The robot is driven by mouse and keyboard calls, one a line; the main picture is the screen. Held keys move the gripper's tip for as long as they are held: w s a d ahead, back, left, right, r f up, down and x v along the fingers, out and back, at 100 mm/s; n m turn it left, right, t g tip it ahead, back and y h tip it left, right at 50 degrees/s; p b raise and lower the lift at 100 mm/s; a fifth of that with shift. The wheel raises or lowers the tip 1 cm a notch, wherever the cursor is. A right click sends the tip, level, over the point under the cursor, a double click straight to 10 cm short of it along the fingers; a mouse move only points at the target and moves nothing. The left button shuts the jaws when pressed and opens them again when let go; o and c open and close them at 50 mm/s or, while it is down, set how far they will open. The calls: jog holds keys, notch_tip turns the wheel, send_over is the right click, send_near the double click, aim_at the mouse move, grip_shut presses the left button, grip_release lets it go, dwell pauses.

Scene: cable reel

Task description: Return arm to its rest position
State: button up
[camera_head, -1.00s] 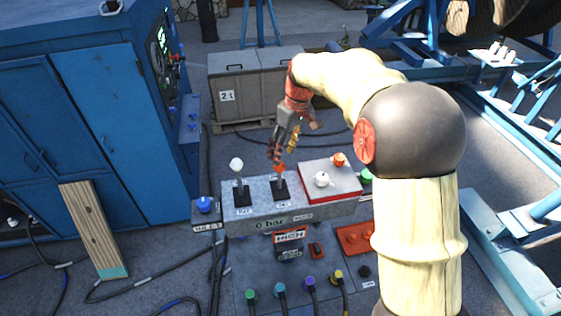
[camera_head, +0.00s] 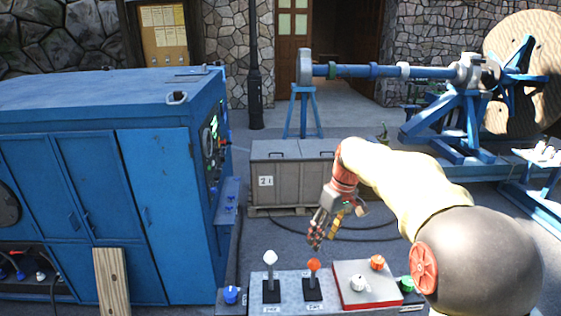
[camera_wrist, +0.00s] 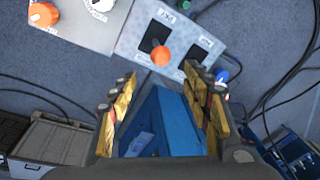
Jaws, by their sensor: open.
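My arm reaches from the right side of the head view over the control panel. My gripper (camera_head: 318,238) hangs just above and behind the orange-knobbed lever (camera_head: 313,265), with a small visible gap. In the wrist view my gripper (camera_wrist: 162,95) has its two yellow-padded fingers spread apart, with nothing held between them. The orange lever knob (camera_wrist: 160,55) shows beyond the fingertips there. The white-knobbed lever (camera_head: 270,258) stands upright to the left of the orange one in the head view.
A red-edged box (camera_head: 365,290) with white and orange knobs sits right of the levers. A tall blue cabinet (camera_head: 160,200) stands at left, with a wooden plank (camera_head: 112,283) before it. A grey crate (camera_head: 285,180) lies behind the gripper. The blue reel stand (camera_head: 470,125) is back right.

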jog(key=s+f+m+t+b, duration=0.1)
jog(key=s+f+m+b, duration=0.1)
jog(key=s+f+b, duration=0.5)
jog(key=s+f+m+t+h+b, duration=0.1)
jog(key=s+f+b, duration=0.6)
jog(key=s, duration=0.8)
jog(key=s+f+m+t+h+b, duration=0.1)
jog(key=s+f+m+t+b, duration=0.2)
jog(key=s+f+b, duration=0.5)
jog(key=shift+s+d+b, duration=0.25)
jog(key=shift+s+b, duration=1.3)
jog(key=shift+b, duration=0.1)
jog(key=shift+r, duration=0.1)
